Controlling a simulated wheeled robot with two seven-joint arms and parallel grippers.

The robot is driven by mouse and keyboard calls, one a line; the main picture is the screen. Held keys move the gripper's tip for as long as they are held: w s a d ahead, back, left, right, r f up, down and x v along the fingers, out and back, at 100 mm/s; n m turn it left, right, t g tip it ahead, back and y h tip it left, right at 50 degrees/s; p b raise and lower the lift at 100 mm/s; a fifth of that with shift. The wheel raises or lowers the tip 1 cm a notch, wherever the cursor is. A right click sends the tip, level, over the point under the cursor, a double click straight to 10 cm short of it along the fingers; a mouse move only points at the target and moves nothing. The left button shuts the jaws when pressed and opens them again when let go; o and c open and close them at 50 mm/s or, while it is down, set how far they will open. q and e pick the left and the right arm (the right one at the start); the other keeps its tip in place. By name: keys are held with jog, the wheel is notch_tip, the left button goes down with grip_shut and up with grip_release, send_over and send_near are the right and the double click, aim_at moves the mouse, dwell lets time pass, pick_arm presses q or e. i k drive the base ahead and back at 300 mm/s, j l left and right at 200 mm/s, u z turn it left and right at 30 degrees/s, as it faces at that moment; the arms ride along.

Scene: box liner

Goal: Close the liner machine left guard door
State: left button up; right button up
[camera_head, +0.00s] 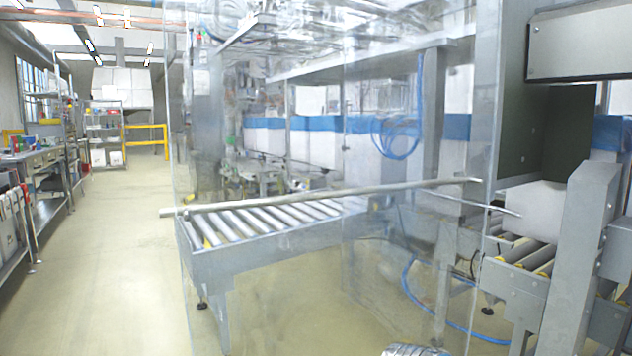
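The liner machine (487,120) fills the right half of the head view, with a grey upright post at its near corner. A large clear guard door panel (262,270) stands between me and the roller conveyor. Its free-looking left edge is near the left third of the view. A long grey horizontal bar (330,195) runs across it towards the post. The panel seems to stand out at an angle from the machine, as if open. Reflections and overlapping clear panels make its exact angle hard to tell. Neither of my grippers can be made out.
A roller conveyor (240,268) lies behind the clear panel. A white box (540,205) sits on short rollers at the right. A silvery ribbed part (415,351) shows at the bottom edge; I cannot tell what it is. The floor (110,270) at left is clear, with shelves beyond.

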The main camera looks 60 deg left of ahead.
aim_at(187, 211)
jog(key=k+j+z, duration=0.3)
jog(key=k+j, duration=0.8)
jog(key=k, duration=0.15)
jog(key=k+j, duration=0.1)
jog(key=j, duration=0.3)
jog(key=j+z, duration=0.1)
jog(key=j, duration=0.3)
jog(key=k+j, duration=0.15)
jog(key=j, duration=0.25)
jog(key=k+j+z, duration=0.1)
jog(key=j, duration=0.3)
jog(key=i+j, duration=0.1)
jog(key=j, duration=0.45)
jog(key=j+z, duration=0.1)
jog(key=j, duration=0.45)
jog(key=i+j, duration=0.05)
